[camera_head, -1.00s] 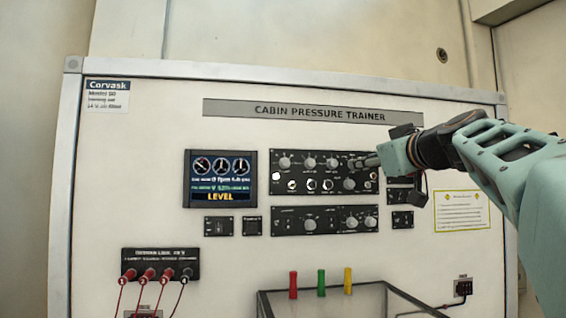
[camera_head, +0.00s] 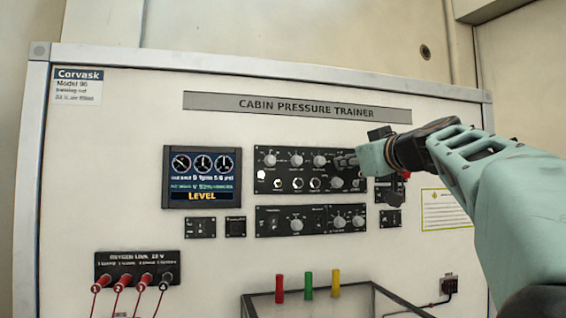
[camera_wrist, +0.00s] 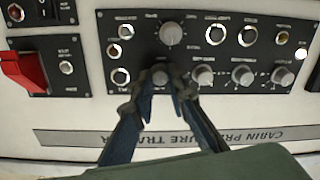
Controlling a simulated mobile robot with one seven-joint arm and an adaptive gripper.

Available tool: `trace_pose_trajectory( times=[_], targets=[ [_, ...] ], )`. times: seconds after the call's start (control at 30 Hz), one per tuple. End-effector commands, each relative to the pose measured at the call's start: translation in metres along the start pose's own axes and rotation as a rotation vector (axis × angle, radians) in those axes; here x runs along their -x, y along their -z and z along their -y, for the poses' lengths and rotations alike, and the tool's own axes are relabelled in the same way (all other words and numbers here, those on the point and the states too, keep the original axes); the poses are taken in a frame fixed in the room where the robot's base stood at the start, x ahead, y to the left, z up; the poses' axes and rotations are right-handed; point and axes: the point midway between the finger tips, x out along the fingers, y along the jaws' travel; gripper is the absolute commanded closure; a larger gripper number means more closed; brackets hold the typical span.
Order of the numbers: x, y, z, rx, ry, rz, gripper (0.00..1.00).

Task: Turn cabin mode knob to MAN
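The trainer's upper black panel (camera_head: 283,172) carries a top row of grey knobs. The knob at the row's right end is hidden behind my gripper in the head view. The wrist view shows the panel upside down, with that end knob (camera_wrist: 160,76) between my gripper's fingertips (camera_wrist: 163,84). The fingers are apart, one on each side of the knob; I cannot tell whether they touch it. A larger knob (camera_head: 336,183) sits below the row; it also shows in the wrist view (camera_wrist: 171,34). The labels are too small to read, so I cannot tell which is the cabin mode knob.
A display (camera_head: 202,177) reads LEVEL. A lower panel (camera_head: 311,220) has more knobs. A red guarded switch (camera_wrist: 24,70) is close to the fingers in the wrist view. Red leads (camera_head: 122,284) and an open-topped case (camera_head: 300,298) are lower down.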

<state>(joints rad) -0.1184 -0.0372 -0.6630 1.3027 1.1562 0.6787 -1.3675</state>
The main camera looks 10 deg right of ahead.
Motion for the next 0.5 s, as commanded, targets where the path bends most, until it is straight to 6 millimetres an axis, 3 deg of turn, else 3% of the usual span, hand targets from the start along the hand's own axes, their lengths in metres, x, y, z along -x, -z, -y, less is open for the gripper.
trace_pose_trajectory(
  times=[0.5],
  targets=[
    [0.0003,-0.0004,-0.0004,-0.067,-0.002,-0.003,1.00]
  ],
)
